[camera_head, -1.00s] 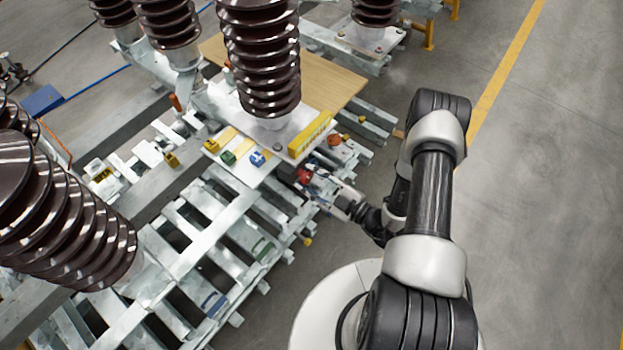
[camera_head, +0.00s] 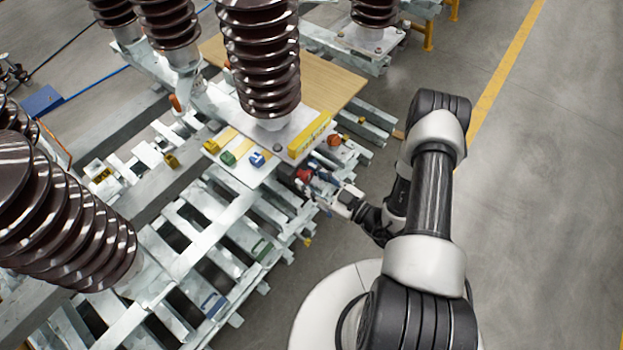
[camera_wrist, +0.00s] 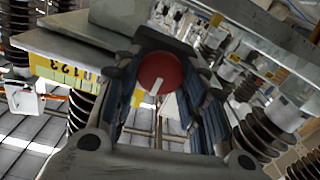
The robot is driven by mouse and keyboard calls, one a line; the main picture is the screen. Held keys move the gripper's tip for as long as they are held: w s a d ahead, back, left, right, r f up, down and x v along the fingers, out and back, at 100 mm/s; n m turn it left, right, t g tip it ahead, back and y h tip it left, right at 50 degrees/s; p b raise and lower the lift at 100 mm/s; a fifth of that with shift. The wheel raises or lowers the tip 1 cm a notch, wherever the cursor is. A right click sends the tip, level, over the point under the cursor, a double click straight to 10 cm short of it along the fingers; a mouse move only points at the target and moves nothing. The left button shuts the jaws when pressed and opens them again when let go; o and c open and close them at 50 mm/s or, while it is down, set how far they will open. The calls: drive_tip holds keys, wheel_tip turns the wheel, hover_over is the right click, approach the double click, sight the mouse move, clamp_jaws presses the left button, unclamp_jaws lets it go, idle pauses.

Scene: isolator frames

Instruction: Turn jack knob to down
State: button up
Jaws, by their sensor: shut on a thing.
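The jack knob is a round red knob (camera_wrist: 160,73) with a white pointer line. In the wrist view it sits between my two fingers, and the line slants from the knob's middle toward the lower left. My gripper (camera_wrist: 165,88) is shut on the knob, with a blue-padded finger on each side. In the head view the red knob (camera_head: 304,174) is at the edge of the metal frame, below the white plate. My gripper (camera_head: 316,182) reaches it from the right, and the fingers partly cover it.
A yellow block (camera_head: 310,137) and small blue (camera_head: 257,159) and green (camera_head: 228,158) parts sit on the white plate. A brown ribbed insulator (camera_head: 262,60) rises above it. A numbered yellow label (camera_wrist: 68,76) is left of the knob. The floor at right is clear.

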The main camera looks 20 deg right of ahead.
drive_tip(key=o, duration=1.1)
drive_tip(key=shift+c, duration=0.2)
drive_tip(key=shift+s+d, duration=0.1)
drive_tip(key=v, duration=1.1)
drive_tip(key=shift+s+d, duration=0.2)
drive_tip(key=shift+s, duration=0.15)
drive_tip(key=shift+r, duration=0.1)
